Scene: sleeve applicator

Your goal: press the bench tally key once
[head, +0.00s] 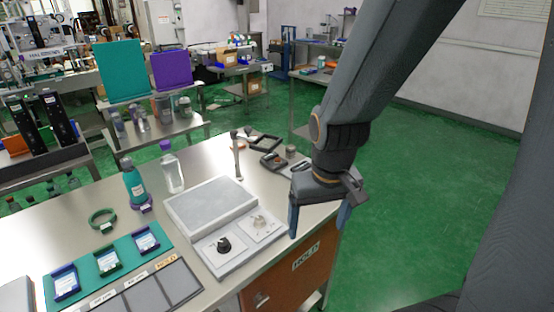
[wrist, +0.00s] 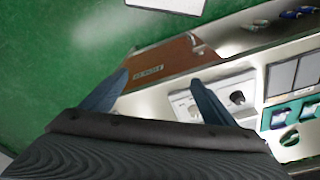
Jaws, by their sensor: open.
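A white control box (head: 207,262) stands on the steel bench with a raised grey panel behind two small white plates. The left plate carries a black knob (head: 223,245) and the right plate a pale knob or key (head: 259,221). I cannot tell for sure which part is the tally key. The black knob also shows in the wrist view (wrist: 237,97). My gripper (head: 317,230) is open and empty, pointing down to the right of the box, by the bench's front right edge. In the wrist view my gripper (wrist: 161,78) has its fingers spread apart.
A teal bottle (head: 134,182) and a clear bottle (head: 171,172) stand behind the box. A slim post (head: 237,160) and dark trays (head: 272,160) are at the back. Green floor (head: 420,190) is free on the right.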

